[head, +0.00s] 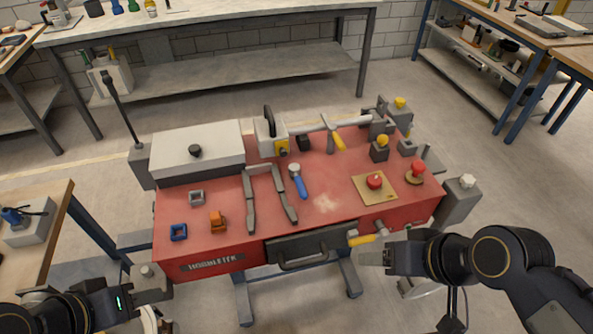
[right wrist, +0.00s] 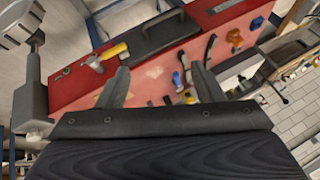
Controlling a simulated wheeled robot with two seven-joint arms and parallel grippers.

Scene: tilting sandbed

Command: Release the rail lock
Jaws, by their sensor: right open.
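The red workbench (head: 205,250) has a metal rail along its back edge. A yellow-handled lever (head: 339,140) sits on this rail, and a yellow block (head: 282,147) sits near its left end. Another yellow-handled lever (head: 362,240) sticks out of the bench's front face, right of the drawer; it also shows in the right wrist view (right wrist: 115,50). I cannot tell which part is the rail lock. My right gripper (head: 372,258) is open and empty, just in front of and below the front lever; its fingers (right wrist: 162,82) are apart. My left gripper (head: 130,302) is low at the bench's front left corner.
On the bench are a white-lidded box (head: 197,150), a blue-handled tool (head: 298,183), a red knob on a tan plate (head: 375,181), a red button (head: 417,169), small blocks and a black bracket. A drawer handle (head: 303,262) protrudes in front. Posts stand at the corners.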

